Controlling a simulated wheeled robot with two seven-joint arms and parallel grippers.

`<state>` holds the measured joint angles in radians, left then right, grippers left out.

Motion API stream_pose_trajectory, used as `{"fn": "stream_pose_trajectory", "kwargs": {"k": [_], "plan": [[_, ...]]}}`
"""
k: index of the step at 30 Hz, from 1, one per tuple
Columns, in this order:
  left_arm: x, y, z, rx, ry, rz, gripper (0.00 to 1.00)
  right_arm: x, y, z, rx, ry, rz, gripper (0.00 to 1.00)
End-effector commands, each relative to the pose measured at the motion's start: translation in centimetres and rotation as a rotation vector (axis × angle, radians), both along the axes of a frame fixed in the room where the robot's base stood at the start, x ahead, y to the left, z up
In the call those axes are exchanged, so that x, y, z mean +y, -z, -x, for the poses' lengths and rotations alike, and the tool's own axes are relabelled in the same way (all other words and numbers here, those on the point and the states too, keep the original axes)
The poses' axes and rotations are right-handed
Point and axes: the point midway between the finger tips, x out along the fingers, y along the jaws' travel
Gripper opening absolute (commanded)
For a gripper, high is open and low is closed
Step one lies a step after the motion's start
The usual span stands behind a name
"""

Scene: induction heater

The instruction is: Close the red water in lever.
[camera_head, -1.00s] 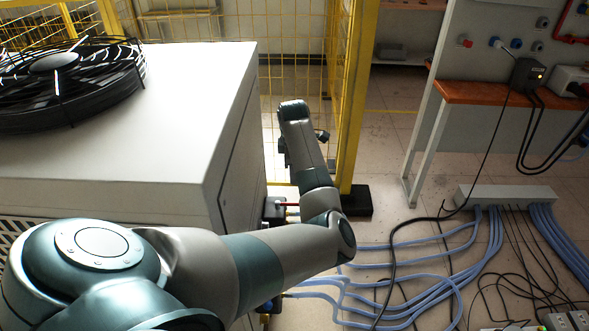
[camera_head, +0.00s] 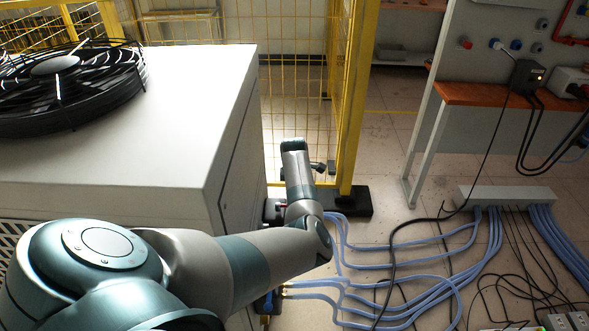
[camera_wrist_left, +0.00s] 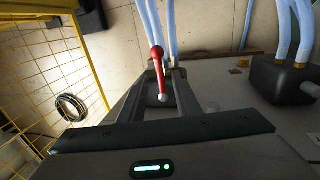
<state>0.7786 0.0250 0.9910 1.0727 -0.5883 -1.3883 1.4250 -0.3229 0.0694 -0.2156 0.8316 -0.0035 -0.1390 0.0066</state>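The red lever (camera_wrist_left: 158,66) shows in the left wrist view, a red bar with a pale rounded tip pointing toward the gripper body. My left gripper (camera_wrist_left: 159,78) has its two dark fingers apart, one on each side of the lever. Whether either finger touches it, I cannot tell. In the head view my left arm reaches over the white cabinet (camera_head: 130,120) and down its right side. There my forearm and wrist mostly hide the gripper and the lever. My right gripper is in neither view.
Blue hoses (camera_head: 400,262) and black cables run over the floor right of my arm. A yellow mesh fence (camera_head: 350,110) stands close behind my wrist. A black fitting with blue hoses (camera_wrist_left: 285,82) sits right of the lever. A black fan (camera_head: 70,85) is on the cabinet top.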

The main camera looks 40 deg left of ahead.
Motion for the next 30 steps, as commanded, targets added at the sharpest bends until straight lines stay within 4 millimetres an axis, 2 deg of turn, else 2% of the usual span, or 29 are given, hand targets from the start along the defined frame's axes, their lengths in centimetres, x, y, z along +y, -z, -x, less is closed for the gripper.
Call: {"fn": "stream_pose_trajectory", "kwargs": {"k": [3, 10, 19, 25, 29, 30], "plan": [[0.3, 1.8, -0.2, 0.002, 0.001, 0.001, 0.3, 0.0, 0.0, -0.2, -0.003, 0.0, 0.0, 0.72], [0.6, 4.0, -0.6, 0.0, 0.0, 0.0, 0.3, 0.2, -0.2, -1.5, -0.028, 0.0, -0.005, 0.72], [0.7, 4.8, -0.8, -0.002, -0.001, 0.0, 0.3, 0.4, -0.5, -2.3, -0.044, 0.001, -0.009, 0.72], [0.7, 4.8, -0.8, -0.002, -0.001, 0.0, 0.3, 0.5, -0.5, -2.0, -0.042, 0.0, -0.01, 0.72], [0.7, 4.8, -0.8, -0.002, -0.001, 0.0, 0.0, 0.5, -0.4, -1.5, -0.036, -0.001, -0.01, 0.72], [0.7, 4.8, -0.8, -0.002, -0.001, 0.0, 0.0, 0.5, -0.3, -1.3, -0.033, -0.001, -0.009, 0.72]]}}
